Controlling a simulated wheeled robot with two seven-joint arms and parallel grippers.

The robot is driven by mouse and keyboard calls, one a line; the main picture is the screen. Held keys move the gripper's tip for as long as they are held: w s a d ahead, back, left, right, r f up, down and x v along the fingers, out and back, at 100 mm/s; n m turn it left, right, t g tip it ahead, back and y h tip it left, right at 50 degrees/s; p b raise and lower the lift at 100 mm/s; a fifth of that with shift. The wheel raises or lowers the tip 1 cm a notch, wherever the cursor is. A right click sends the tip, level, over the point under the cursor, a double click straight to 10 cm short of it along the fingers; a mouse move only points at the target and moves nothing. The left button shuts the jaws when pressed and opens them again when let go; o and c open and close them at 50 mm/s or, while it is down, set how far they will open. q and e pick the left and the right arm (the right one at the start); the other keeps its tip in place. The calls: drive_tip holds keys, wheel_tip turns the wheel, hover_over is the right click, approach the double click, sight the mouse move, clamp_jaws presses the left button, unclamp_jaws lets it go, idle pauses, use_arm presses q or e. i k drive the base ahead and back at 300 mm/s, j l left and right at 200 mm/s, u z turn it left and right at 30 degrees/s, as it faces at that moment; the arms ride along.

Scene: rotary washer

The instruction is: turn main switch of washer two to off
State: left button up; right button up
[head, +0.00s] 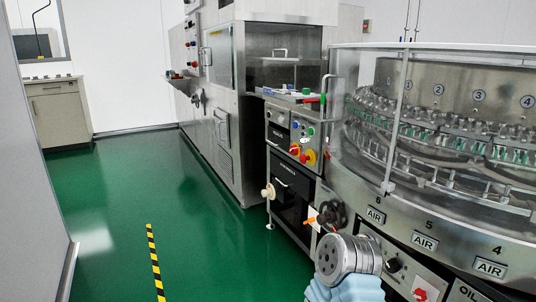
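The rotary washer (430,130) fills the right side, with a clear curved cover and numbered stations. A control panel (304,136) stands left of it, with small buttons, a red knob on yellow (308,157) and a smaller red-and-yellow control (294,150). A red switch on a white plate (420,295) sits low on the washer's front, partly cut off by the picture's bottom edge. A black knob (394,264) is up and left of it. No label marks washer two legibly, and the switch positions are too small to tell. Neither gripper is in view.
A silver disc with holes (334,259) above pale blue material (345,290) covers part of the lower washer front. A steel machine (215,90) stands behind; a cabinet (58,115) is at back left. Green floor (120,200) with a striped strip (154,262) is clear.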

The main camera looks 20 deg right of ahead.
sight(293, 149)
drive_tip(key=i+z, duration=0.4)
drive_tip(key=i+j+z, duration=0.15)
drive_tip(key=z, duration=0.25)
drive_tip(key=i+j+z, duration=0.25)
drive_tip(key=z, duration=0.2)
